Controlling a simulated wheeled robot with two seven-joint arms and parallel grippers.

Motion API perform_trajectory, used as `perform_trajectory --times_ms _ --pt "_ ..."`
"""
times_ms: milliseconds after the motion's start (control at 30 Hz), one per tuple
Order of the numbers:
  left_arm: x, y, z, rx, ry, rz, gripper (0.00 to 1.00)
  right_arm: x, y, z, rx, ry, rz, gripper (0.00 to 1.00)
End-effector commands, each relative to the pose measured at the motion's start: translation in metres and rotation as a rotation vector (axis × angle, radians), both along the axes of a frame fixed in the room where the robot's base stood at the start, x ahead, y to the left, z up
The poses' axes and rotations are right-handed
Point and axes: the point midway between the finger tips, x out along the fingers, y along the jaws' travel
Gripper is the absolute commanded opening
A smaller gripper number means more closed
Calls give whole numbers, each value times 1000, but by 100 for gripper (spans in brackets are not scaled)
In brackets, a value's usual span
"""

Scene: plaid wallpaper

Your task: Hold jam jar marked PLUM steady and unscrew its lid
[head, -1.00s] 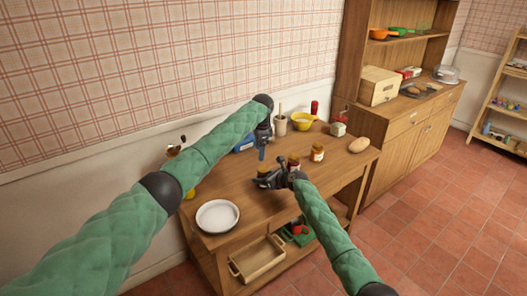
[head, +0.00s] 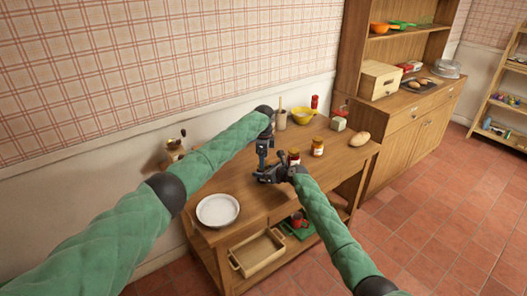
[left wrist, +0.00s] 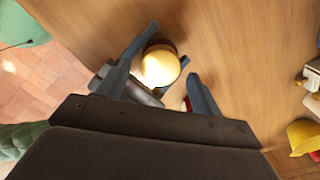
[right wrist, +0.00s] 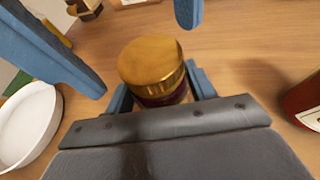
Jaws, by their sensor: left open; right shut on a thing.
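A jar with a gold lid (right wrist: 153,66) and dark purple contents stands upright in the right wrist view; no label is readable. My right gripper (head: 268,176) is shut around its body below the lid, one finger on each side. My left gripper (head: 262,157) is open and points down over the jar. In the left wrist view the bright lid (left wrist: 160,67) lies between its spread fingers, nearer the left one; I cannot tell whether they touch it. In the head view the grippers mostly hide this jar.
Two other jars, one nearer (head: 294,158) and one farther (head: 317,147), stand right of my grippers. A white plate (head: 217,210) lies at the table's left end. A yellow bowl (head: 303,115), a wooden holder (head: 280,120) and bread (head: 359,139) stand towards the back and right.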

Motion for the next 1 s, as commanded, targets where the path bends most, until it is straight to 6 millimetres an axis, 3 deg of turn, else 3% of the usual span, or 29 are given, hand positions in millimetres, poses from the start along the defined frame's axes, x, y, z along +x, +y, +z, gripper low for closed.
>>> perform_trajectory --times_ms 200,500,733,1000 --pt "0 0 -14 -1 1 1 66 0 0 0 0 0 0 0" --pt "0 0 -15 -1 0 1 66 0 0 0 0 0 0 0" --pt "0 0 -15 0 0 1 21 0 0 0 0 0 0 0" --pt "-1 0 -16 -1 1 46 19 0 -1 0 0 0 -1 0"
